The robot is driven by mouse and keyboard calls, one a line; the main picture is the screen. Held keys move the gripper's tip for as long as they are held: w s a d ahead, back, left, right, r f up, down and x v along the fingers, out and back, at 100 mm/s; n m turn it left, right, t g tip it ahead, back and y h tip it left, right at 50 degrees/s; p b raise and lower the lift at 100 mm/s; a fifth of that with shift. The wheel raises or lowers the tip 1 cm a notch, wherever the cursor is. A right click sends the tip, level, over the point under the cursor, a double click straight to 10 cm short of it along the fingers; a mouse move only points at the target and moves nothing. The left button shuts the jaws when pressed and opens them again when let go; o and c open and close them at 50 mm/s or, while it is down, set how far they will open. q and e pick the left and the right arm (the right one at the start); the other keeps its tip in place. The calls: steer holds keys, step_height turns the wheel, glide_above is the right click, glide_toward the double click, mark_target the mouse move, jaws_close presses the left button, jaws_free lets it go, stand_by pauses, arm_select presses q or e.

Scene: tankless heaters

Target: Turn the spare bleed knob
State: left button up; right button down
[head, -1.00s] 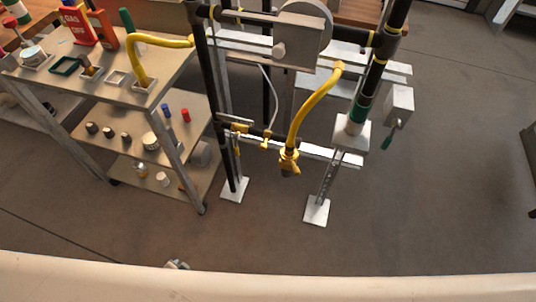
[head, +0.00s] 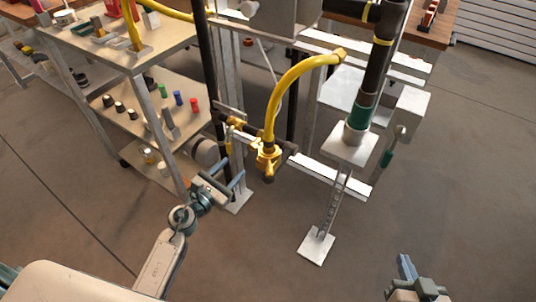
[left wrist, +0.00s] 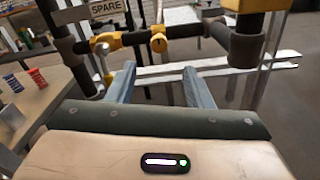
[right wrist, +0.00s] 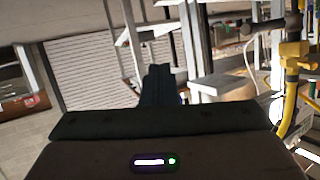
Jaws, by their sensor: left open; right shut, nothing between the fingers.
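In the left wrist view a dark horizontal pipe (left wrist: 188,32) carries a small yellow knob (left wrist: 158,42), apparently the spare bleed knob, with a dark mark on its face. A SPARE label (left wrist: 108,8) is above the pipe to the left. A larger yellow fitting (left wrist: 104,42) sits left of the knob. My left gripper (head: 232,172) is open and empty; in its wrist view the knob appears between and beyond the fingertips, apart from them. My right gripper (head: 405,265) is shut and empty at the lower right of the head view, away from the pipes.
A yellow hose (head: 278,98) curves down to a yellow valve (head: 267,160) right of the spare pipe. A metal cart (head: 150,125) with knobs and small parts stands at left, close to my left arm. A bracket foot (head: 316,246) stands on the floor. Floor at right is clear.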

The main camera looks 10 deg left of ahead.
mark_target(251, 148)
arm_select(q)
steer(key=x, duration=0.8)
steer(key=shift+w, duration=0.4)
steer(key=shift+w+d+f, duration=0.1)
steer(key=shift+w+d, duration=0.2)
steer(key=shift+w, duration=0.3)
arm_select(e)
steer(key=shift+s+a+f+g, duration=0.2)
steer(key=shift+s+f+g, duration=0.55)
steer(key=shift+f, duration=0.3)
